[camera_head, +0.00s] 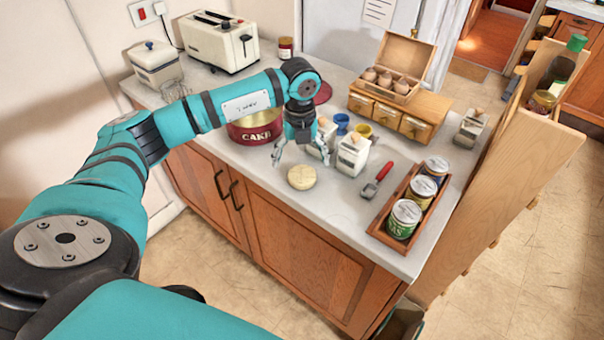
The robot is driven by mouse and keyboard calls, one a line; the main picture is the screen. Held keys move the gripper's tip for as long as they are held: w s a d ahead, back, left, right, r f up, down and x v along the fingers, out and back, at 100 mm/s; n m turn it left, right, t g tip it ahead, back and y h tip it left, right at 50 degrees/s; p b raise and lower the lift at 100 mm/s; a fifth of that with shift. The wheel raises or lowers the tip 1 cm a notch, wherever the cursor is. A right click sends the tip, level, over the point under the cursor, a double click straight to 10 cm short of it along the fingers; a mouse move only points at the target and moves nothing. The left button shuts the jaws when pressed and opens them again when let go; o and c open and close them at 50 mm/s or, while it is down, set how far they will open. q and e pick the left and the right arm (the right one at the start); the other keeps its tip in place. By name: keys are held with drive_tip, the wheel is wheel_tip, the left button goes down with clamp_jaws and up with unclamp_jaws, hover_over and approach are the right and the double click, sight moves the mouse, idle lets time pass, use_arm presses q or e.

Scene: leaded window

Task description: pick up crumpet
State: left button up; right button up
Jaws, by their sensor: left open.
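The crumpet (302,177), a round pale disc, lies flat near the front edge of the worktop (262,163). My left gripper (303,157) is open and empty, pointing down just above and behind the crumpet. Its fingers are spread to either side, and I see no contact with the crumpet. My right gripper does not show.
A red cake tin (254,133) stands left of the gripper. A white carton (353,155) and a red-handled tool (378,181) are to the right. A wooden tray (377,228) of tins sits at the right edge. A toaster (219,42) stands at the back left.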

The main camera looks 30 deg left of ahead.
sight(302, 172)
use_arm(q)
drive_tip(key=f, duration=0.1)
drive_tip(key=f+p, duration=0.1)
drive_tip(key=f, duration=0.1)
drive_tip(key=f+p, duration=0.1)
drive_tip(key=shift+w+f, duration=0.25)
drive_tip(key=shift+w, duration=0.1)
drive_tip(key=shift+f, duration=0.25)
drive_tip(key=c, duration=1.3)
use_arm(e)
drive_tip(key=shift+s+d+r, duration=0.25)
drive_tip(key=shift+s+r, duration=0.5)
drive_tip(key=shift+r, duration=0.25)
